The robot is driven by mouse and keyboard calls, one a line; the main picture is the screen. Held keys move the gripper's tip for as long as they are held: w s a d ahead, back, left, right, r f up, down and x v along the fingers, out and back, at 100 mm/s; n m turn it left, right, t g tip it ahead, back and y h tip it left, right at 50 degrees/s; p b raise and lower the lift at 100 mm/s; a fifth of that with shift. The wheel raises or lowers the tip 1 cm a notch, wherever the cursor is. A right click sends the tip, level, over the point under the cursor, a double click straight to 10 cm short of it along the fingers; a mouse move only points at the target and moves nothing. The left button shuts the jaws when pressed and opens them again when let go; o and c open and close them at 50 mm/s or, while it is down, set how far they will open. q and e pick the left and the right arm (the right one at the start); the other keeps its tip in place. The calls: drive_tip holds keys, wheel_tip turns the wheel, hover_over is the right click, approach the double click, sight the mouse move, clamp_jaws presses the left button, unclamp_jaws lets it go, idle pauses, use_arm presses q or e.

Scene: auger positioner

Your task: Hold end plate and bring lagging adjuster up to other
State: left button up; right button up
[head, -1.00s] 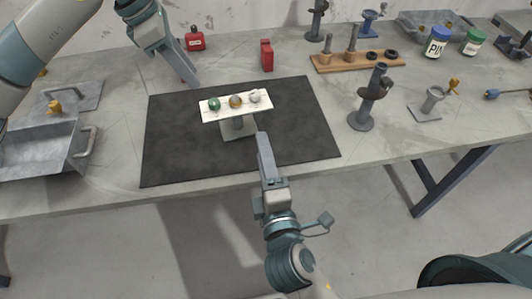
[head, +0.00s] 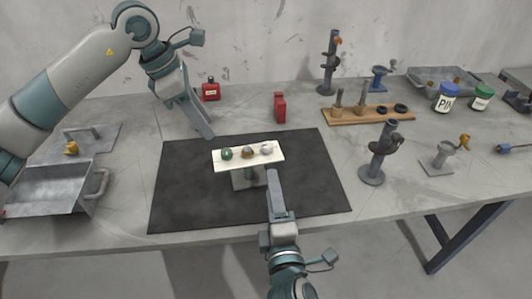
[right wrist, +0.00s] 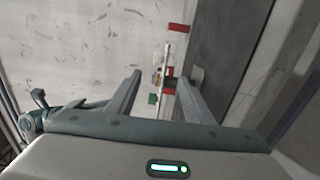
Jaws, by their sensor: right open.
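A white plate (head: 222,164) sits on a short grey stand (head: 243,181) on the dark mat. Three knobs stand in a row on it: green (head: 227,154) at left, brass (head: 247,153) in the middle, pale grey (head: 266,149) at right. My left gripper (head: 208,132) is above the mat's back edge, behind the plate's left end; its fingers overlap, so its opening is unclear. My right gripper (head: 272,175) is in front of the plate's right part, apparently empty. In the right wrist view its fingers (right wrist: 160,78) are spread, with the small plate beyond them.
The dark mat (head: 185,205) is otherwise clear. A red can (head: 211,91) and a red box (head: 280,108) stand behind it. A grey post stand (head: 376,160) and a wooden rack (head: 345,117) are at right. A metal tray (head: 50,190) is at left.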

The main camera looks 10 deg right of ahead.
sight(265, 153)
drive_tip(key=w, duration=1.3)
drive_tip(key=shift+d, duration=0.3)
clamp_jaws()
use_arm(q)
drive_tip(key=shift+o, duration=1.2)
drive_tip(key=d+r+n+y, duration=0.1)
drive_tip(key=n, duration=0.2)
drive_tip(key=d+r+n+y, duration=0.1)
drive_tip(key=d+n, duration=0.1)
drive_tip(key=d+r+n+y, duration=0.1)
drive_tip(key=n+y, duration=0.1)
drive_tip(key=n, duration=0.1)
drive_tip(key=shift+w+d+n, duration=0.15)
drive_tip(key=shift+w+n, duration=0.1)
drive_tip(key=shift+n, duration=0.05)
